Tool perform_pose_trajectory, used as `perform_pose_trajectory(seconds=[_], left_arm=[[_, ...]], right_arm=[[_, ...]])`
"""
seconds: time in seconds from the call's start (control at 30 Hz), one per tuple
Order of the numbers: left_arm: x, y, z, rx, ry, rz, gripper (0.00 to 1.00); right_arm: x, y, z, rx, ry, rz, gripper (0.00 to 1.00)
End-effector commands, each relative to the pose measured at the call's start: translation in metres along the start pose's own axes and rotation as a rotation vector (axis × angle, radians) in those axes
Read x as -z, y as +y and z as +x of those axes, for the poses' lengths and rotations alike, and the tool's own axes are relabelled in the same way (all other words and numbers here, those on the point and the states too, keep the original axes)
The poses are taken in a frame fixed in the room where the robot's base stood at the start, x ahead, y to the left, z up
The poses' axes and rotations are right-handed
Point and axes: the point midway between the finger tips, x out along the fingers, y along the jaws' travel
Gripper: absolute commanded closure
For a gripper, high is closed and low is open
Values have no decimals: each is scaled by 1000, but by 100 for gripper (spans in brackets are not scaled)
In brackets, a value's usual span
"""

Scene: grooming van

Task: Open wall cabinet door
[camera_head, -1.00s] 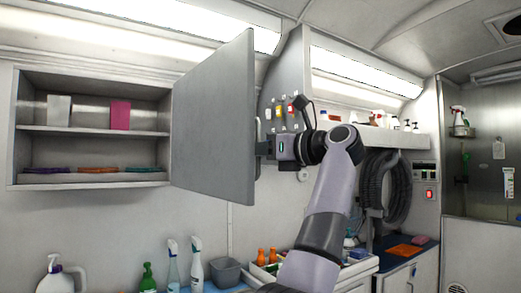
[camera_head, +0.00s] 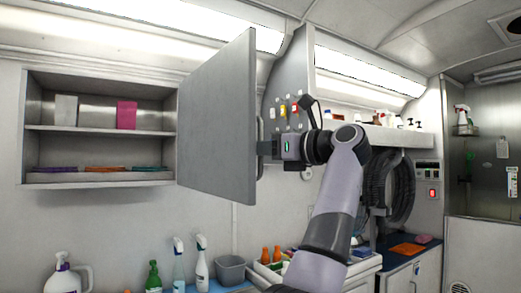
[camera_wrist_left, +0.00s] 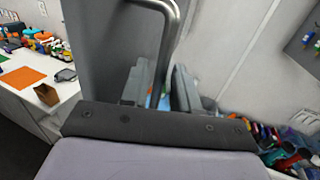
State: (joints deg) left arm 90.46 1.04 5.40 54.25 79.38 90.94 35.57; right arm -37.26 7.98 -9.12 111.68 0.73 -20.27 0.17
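The wall cabinet (camera_head: 100,132) is at the left of the head view, its shelves in plain sight. Its grey door (camera_head: 217,120) is hinged on the cabinet's right side and stands wide open, swung out towards me. The metal bar handle (camera_head: 260,132) is on the door's right face, near its free edge. My left gripper (camera_head: 266,148) is at this handle. In the left wrist view the handle (camera_wrist_left: 170,30) runs down between the two fingers of my left gripper (camera_wrist_left: 160,88), which appear closed around it. My right gripper is in neither view.
Spray bottles (camera_head: 201,262), a jug (camera_head: 62,277) and a grey bin (camera_head: 231,270) stand below the cabinet. A shelf with bottles (camera_head: 385,120) and a coiled hose (camera_head: 400,185) are to the right. The cabinet holds a pink box (camera_head: 127,115).

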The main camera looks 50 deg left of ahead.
Motion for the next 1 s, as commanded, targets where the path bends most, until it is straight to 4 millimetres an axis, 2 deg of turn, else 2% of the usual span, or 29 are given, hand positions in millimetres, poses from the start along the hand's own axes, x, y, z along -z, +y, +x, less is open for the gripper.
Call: perform_pose_trajectory(seconds=[0.2, 0.4, 1.0], left_arm=[[0, -1, -37, 6, -1, 0, 70], [-1, 0, -60, 3, -1, -1, 70], [0, 0, -65, 1, -1, -1, 70]], right_arm=[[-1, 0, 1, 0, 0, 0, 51], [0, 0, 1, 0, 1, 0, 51], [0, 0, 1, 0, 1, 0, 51]])
